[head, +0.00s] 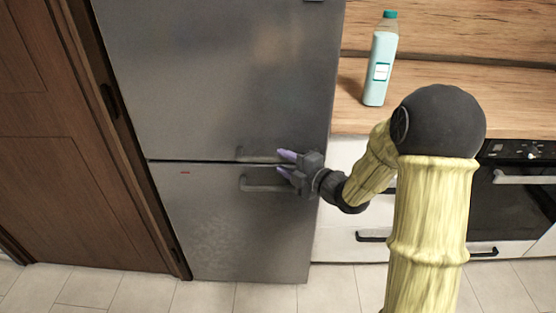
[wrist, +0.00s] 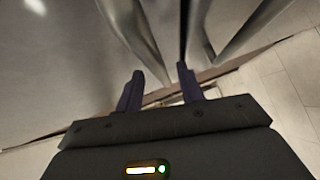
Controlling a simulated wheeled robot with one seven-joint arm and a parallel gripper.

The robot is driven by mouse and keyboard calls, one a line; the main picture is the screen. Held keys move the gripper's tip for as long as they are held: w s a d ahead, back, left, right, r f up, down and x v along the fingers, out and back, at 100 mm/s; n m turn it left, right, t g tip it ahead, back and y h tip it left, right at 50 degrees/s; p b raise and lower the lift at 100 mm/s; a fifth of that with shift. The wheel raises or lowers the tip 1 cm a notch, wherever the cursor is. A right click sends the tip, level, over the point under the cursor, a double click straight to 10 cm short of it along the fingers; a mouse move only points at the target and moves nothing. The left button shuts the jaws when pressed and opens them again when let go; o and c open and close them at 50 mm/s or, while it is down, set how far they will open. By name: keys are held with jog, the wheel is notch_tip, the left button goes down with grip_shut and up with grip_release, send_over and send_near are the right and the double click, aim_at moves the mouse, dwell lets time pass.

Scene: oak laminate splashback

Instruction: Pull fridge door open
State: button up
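The grey metal fridge (head: 225,75) stands in the middle of the head view, with an upper door and a lower door (head: 230,235). Both doors look shut. The upper handle (head: 256,153) is just above the seam and the lower handle (head: 262,186) just below it. My gripper (head: 283,164) is at the right ends of these handles, its purple fingers pointing left. In the wrist view my gripper (wrist: 160,72) has its fingers apart, with nothing clearly clamped. Two metal handle bars (wrist: 132,32) show just beyond the fingertips. I cannot tell whether the fingers touch them.
A brown wooden door (head: 60,150) stands left of the fridge. A teal-capped bottle (head: 380,65) stands on the wooden counter (head: 430,82) at right. Below are white drawers (head: 345,245) and an oven (head: 515,205). The tiled floor (head: 200,297) before the fridge is clear.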

aim_at(278, 160)
jog(key=x, duration=0.3)
jog(key=shift+a, duration=0.1)
grip_shut()
jog(key=shift+f, duration=0.1)
